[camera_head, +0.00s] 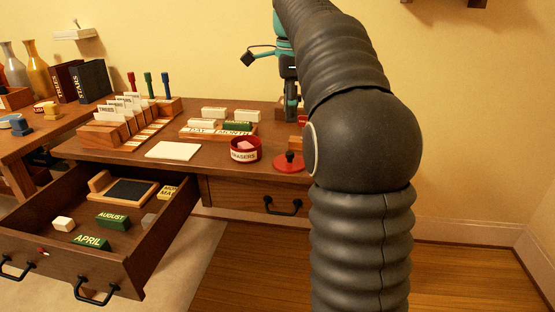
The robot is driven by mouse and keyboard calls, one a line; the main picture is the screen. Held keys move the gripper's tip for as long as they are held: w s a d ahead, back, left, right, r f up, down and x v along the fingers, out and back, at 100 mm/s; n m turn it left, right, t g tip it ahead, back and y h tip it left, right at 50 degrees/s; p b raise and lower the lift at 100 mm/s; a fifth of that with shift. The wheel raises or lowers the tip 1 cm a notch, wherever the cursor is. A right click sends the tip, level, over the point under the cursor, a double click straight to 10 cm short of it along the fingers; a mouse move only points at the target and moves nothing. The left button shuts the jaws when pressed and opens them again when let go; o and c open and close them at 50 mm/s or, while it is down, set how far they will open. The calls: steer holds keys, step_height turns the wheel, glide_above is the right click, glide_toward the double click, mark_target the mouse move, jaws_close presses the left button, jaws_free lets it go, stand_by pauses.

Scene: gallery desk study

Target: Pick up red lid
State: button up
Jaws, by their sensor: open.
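My arm hides part of the desk to the right, and the fingertips are small and dark in this view.
A red "ERASERS" bowl (245,150) stands left of the lid. A wooden day-and-month block holder (190,132), a white pad (173,151) and a card rack (103,134) are farther left. An open drawer (150,262) with month blocks juts out at front left.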

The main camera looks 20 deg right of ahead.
steer(key=w+d+m, duration=0.2)
steer(key=b, duration=0.1)
glide_above(291, 152)
steer(key=shift+g, duration=0.3)
steer(key=f, duration=0.8)
steer(key=shift+s+d+f, duration=0.1)
steer(key=shift+s+d, duration=0.05)
steer(key=shift+s, duration=0.25)
steer(key=shift+w+a+f+b, duration=0.15)
steer(key=shift+f+b, duration=0.15)
steer(key=shift+f, duration=1.1)
steer(key=shift+w+a+f+b, duration=0.15)
steer(key=shift+f+b, duration=0.1)
steer(key=shift+f, duration=1.15)
steer(key=shift+d, duration=0.1)
jaws_close()
